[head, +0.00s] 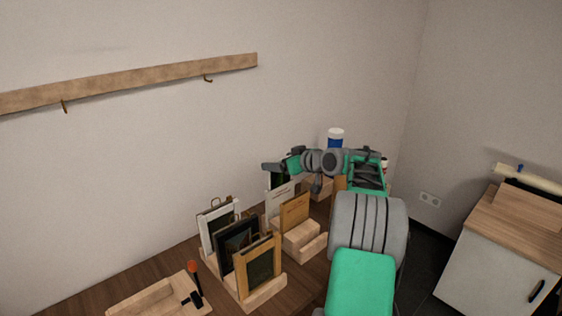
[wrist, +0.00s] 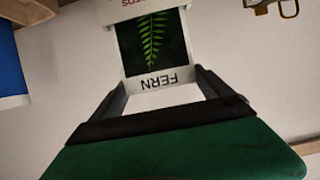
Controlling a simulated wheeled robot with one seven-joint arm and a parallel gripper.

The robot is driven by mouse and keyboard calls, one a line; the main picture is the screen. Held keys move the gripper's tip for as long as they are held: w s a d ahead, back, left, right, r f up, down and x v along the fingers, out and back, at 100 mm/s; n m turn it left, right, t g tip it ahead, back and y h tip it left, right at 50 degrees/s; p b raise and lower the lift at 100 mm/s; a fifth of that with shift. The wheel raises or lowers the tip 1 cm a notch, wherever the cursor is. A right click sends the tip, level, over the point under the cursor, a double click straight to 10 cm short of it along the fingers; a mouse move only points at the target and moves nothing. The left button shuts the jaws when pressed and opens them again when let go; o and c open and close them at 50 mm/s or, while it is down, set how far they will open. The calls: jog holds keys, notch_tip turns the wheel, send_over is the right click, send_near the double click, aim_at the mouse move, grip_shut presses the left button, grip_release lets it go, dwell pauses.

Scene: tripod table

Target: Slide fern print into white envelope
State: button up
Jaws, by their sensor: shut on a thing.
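The fern print (wrist: 152,45), a dark card with a green fern and a white strip lettered FERN, is between the fingers of my gripper (wrist: 160,80) in the wrist view. My gripper is shut on its lettered end. In the head view the dark print (head: 280,180) hangs below my gripper (head: 272,167). The white envelope (head: 279,207) stands upright in a wooden holder directly beneath it. In the wrist view, a white edge with red letters (wrist: 122,4) shows at the print's far end. I cannot tell whether the print's end is inside the envelope.
A tan envelope (head: 295,213) stands in front of the white one. A wooden rack (head: 262,292) nearer left holds several upright framed or sleeved cards. An orange-and-black tool (head: 194,280) stands at front left. A blue-and-white container (head: 335,138) is behind my arm.

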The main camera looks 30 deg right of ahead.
jog(key=shift+f+b, duration=2.25)
jog(key=shift+f, duration=0.7)
jog(key=o, duration=1.7)
send_near(281, 176)
jog(key=shift+b+x, duration=0.45)
jog(key=shift+x, duration=0.55)
jog(key=shift+f, duration=0.15)
notch_tip(281, 176, up, 9)
jog(key=p, duration=0.5)
jog(key=shift+p, duration=0.4)
